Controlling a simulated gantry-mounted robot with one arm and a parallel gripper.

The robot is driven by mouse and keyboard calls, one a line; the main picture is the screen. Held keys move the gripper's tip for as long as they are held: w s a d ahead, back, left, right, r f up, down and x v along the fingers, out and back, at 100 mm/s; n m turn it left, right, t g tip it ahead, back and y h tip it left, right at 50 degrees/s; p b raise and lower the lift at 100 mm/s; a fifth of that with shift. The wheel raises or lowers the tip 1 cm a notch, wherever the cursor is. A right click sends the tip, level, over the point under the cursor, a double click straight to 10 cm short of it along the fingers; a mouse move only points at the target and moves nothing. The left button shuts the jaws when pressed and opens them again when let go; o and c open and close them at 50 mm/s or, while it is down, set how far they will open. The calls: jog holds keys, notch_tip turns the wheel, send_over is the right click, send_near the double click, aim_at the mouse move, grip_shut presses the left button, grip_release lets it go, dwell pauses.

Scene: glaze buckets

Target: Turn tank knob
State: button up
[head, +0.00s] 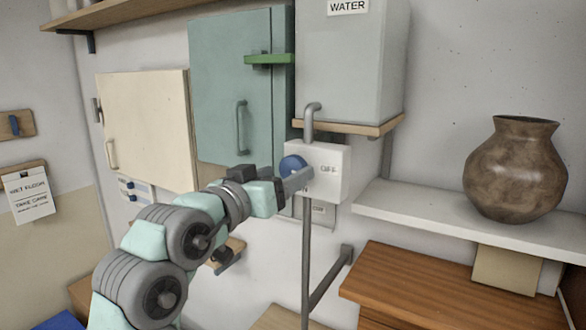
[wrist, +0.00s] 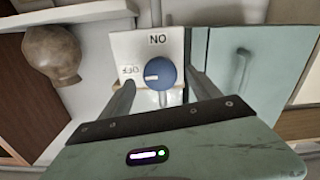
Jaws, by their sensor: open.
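The blue round tank knob (head: 292,165) sits on a white panel (head: 330,172) below the grey tank labelled WATER (head: 350,65). In the wrist view the knob (wrist: 162,70) has a white mark pointing left, towards the OFF label; the ON label is above it. My gripper (head: 298,181) reaches the panel from the left and partly covers the knob. In the wrist view my gripper (wrist: 162,82) is open, with one finger on each side of the knob and gaps visible between. I cannot tell how far the fingertips are from the panel.
A grey pipe (head: 310,120) runs from the tank to the panel. A green cabinet (head: 225,85) and a cream cabinet (head: 145,130) hang to the left. A brown vase (head: 515,172) stands on a white shelf (head: 430,215) to the right, above a wooden cabinet (head: 440,290).

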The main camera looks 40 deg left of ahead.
aim_at(290, 171)
jog(key=shift+x, duration=1.95)
jog(key=shift+c, duration=0.4)
jog(key=c, duration=1.3)
jog(key=f+m+b, duration=0.1)
jog(key=b, duration=0.1)
jog(key=shift+m+b, duration=0.9)
jog(key=shift+b, duration=0.2)
jog(key=shift+r+m+b, duration=0.2)
jog(key=shift+m+b, duration=0.6)
jog(key=shift+b, duration=0.05)
jog(key=shift+r+m, duration=0.25)
jog(key=shift+m, duration=0.15)
